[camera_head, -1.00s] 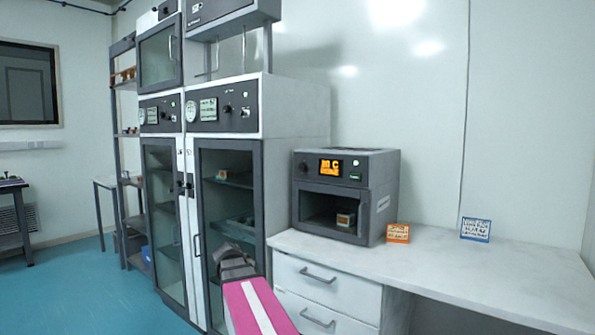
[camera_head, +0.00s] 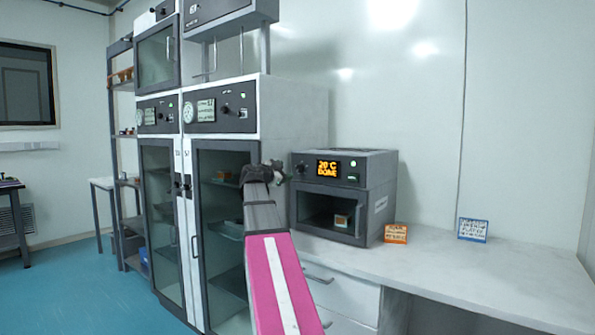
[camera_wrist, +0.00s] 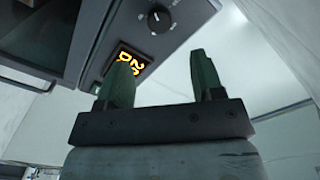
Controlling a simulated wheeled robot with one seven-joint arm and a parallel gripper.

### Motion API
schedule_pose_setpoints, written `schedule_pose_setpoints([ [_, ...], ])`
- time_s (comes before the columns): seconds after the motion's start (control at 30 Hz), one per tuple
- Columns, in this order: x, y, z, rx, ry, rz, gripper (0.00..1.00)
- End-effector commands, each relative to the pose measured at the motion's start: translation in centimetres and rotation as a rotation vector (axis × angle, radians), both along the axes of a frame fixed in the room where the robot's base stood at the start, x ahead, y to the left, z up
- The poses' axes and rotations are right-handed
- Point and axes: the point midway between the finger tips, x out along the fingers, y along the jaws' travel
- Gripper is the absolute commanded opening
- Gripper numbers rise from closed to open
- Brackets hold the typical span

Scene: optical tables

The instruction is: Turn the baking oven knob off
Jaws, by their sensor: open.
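The baking oven (camera_head: 376,188) is a grey box on the white counter, with a dark control panel along its top front. The round dark knob (camera_head: 300,168) is left of the display. In the wrist view the knob (camera_wrist: 159,19) shows a light pointer mark, and part of the display (camera_wrist: 126,68) is behind a finger. My gripper (camera_wrist: 158,62) is open and empty, its two fingers pointing toward the panel. The knob lies beyond the fingertips, between their lines, apart from them. In the head view my gripper (camera_head: 274,170) is just left of the knob.
A small boxed item (camera_head: 341,220) sits inside the oven behind its door. An orange sign (camera_head: 396,234) and a blue sign (camera_head: 472,229) stand on the counter (camera_head: 450,262). Tall glass-door cabinets (camera_head: 222,240) stand left of the arm. The counter's right side is clear.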

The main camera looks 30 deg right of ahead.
Motion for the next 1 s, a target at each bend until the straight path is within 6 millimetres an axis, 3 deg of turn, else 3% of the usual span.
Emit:
schedule_pose_setpoints([
  [0.3,2.4,-5.3,0.0,0.002,0.003,-0.002,0.61],
  [0.5,3.3,-7.7,-0.1,0.001,0.004,0.000,0.61],
  [0.97,3.7,-8.8,-0.1,0.001,0.004,0.001,0.61],
  [1.0,3.7,-8.8,-0.1,0.001,0.004,0.001,0.55],
])
